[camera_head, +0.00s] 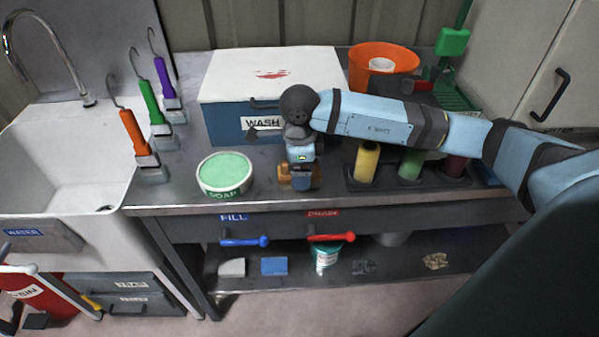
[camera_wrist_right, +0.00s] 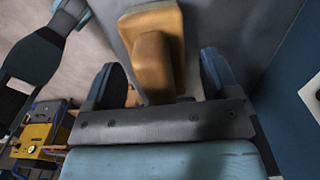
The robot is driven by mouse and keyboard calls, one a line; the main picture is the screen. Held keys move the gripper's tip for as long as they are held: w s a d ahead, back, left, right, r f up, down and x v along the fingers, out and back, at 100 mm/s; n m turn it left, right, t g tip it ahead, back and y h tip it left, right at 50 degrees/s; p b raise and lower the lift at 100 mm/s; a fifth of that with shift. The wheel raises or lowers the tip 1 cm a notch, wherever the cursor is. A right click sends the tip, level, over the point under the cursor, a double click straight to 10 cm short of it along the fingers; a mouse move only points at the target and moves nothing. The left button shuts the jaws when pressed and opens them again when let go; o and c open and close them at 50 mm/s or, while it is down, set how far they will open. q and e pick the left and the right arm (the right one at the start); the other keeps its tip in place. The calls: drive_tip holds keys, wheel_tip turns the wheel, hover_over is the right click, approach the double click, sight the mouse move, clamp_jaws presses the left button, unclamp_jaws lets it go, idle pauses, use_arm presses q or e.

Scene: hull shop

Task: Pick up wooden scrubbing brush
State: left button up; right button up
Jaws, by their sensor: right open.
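The wooden scrubbing brush (camera_wrist_right: 152,20) is a tan block with a raised grip, seen in the right wrist view. My right gripper (camera_wrist_right: 160,68) is open, with one finger on each side of the raised grip and visible gaps between. In the head view the gripper (camera_head: 300,178) points down over the brush (camera_head: 284,184) near the counter's front edge. The gripper hides most of the brush there. My left gripper is not in view.
A green soap tub (camera_head: 224,174) stands left of the brush. A blue wash box (camera_head: 228,122) with a white lid is behind. Yellow (camera_head: 367,163) and green bottles stand in a rack to the right. A sink (camera_head: 60,150) is at left.

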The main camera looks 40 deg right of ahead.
drive_tip(key=c, duration=1)
drive_tip(key=shift+c, duration=0.2)
wheel_tip(320, 180, up, 20)
drive_tip(key=o, duration=0.4)
drive_tip(key=c, duration=0.3)
